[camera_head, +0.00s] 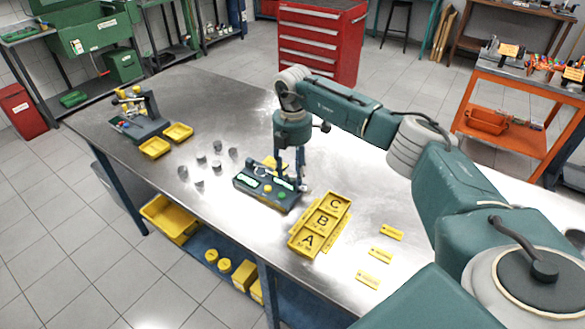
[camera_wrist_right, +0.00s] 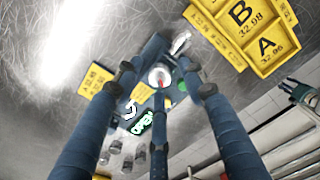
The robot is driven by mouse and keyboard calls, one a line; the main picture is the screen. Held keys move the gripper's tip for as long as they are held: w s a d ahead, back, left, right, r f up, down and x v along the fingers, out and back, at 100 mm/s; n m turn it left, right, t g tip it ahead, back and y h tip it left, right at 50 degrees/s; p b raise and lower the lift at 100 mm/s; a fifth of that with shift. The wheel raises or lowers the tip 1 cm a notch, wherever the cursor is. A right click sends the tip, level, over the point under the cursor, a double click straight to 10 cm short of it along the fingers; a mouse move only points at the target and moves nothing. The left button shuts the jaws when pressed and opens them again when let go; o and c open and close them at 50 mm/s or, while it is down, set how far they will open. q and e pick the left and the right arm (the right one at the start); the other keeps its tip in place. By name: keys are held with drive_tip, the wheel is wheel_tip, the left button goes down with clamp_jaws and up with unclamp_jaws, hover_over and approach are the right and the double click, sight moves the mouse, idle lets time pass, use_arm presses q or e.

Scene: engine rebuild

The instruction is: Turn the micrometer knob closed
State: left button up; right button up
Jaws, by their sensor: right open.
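A dark bench device (camera_head: 262,196) with green-lit displays and coloured buttons stands mid-table; I take it to be the micrometer station. My right gripper (camera_head: 289,176) reaches down over its back right part. In the right wrist view its dark blue fingers are open around a round pale knob (camera_wrist_right: 159,76), which looks like the micrometer knob. I cannot tell whether any finger touches it. A green-lit display (camera_wrist_right: 142,123) seems to read OPEN. Part of the device is hidden behind the fingers. My left gripper is not in view.
A yellow tray (camera_head: 291,240) marked A, B, C lies right of the device. Several grey metal cylinders (camera_head: 201,159) stand to its left. Yellow tags (camera_head: 381,255) lie to the right. Two yellow bins (camera_head: 155,148) and another fixture (camera_head: 137,118) are at far left.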

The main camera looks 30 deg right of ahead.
clamp_jaws()
drive_tip(key=shift+n, duration=0.4)
drive_tip(key=n+b, duration=0.1)
drive_tip(key=n, duration=0.3)
drive_tip(key=shift+w, duration=0.1)
drive_tip(key=n+b, duration=0.1)
drive_tip(key=n, duration=0.4)
drive_tip(key=shift+b, duration=0.3)
drive_tip(key=n, duration=0.4)
drive_tip(key=shift+b, duration=0.35)
drive_tip(key=n, duration=0.3)
drive_tip(key=shift+n+b, duration=0.3)
drive_tip(key=shift+b, duration=0.05)
drive_tip(key=n, duration=0.6)
drive_tip(key=shift+r+b, duration=0.1)
drive_tip(key=shift+b, duration=0.3)
drive_tip(key=shift+n, duration=0.4)
